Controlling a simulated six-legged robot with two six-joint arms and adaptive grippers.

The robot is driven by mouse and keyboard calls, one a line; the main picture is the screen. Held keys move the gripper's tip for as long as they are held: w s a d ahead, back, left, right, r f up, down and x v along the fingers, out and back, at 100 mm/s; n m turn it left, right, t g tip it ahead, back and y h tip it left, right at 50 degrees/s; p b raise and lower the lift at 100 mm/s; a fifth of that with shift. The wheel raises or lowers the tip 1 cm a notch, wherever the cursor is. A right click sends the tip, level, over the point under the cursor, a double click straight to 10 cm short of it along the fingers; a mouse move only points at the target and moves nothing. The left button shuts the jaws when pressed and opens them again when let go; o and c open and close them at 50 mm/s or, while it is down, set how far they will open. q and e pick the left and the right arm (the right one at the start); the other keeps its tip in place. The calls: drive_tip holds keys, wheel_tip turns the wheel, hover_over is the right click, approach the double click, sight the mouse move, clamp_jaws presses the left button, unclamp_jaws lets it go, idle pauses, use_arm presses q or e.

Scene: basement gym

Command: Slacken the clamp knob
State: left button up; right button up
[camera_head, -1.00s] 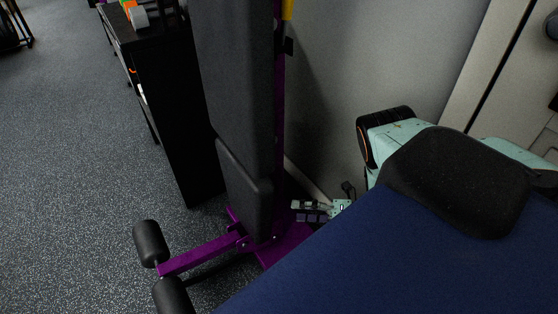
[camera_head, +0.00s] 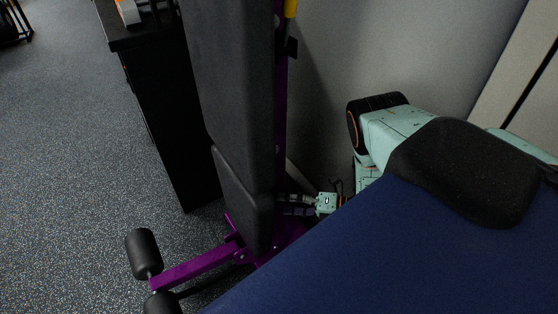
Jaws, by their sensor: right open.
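A purple-framed bench stands upright on its end, its tall dark pad (camera_head: 232,80) facing left and its purple post (camera_head: 281,110) behind. I cannot make out the clamp knob for certain. A small black part (camera_head: 292,47) sticks out from the post below a yellow piece (camera_head: 289,9). My right gripper (camera_head: 284,204) is open and low down, its two fingers pointing left at the foot of the post. The fingertips reach the edge of the lower pad and are partly lost in shadow. I cannot tell whether they touch anything. My left gripper is not in view.
A black cabinet (camera_head: 165,120) stands left of the bench. The bench's purple foot bar (camera_head: 195,265) with black rollers (camera_head: 144,253) reaches out to the left. A grey wall (camera_head: 400,50) is close on the right. Speckled floor (camera_head: 70,180) is open at far left.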

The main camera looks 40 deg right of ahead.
drive_tip(key=x, duration=0.3)
drive_tip(key=shift+b, duration=0.4)
drive_tip(key=shift+r, duration=0.1)
drive_tip(key=c, duration=1.1)
drive_tip(key=shift+c, duration=0.2)
drive_tip(key=shift+s, duration=0.1)
drive_tip(key=shift+f+m+t+y, duration=0.25)
drive_tip(key=shift+m+t+y, duration=0.35)
drive_tip(key=shift+m+t, duration=0.45)
drive_tip(key=shift+f+m+t+y, duration=0.2)
drive_tip(key=shift+m+t+y, duration=0.55)
drive_tip(key=shift+m, duration=0.5)
drive_tip(key=shift+d+m+t, duration=0.1)
drive_tip(key=shift+m+t, duration=0.2)
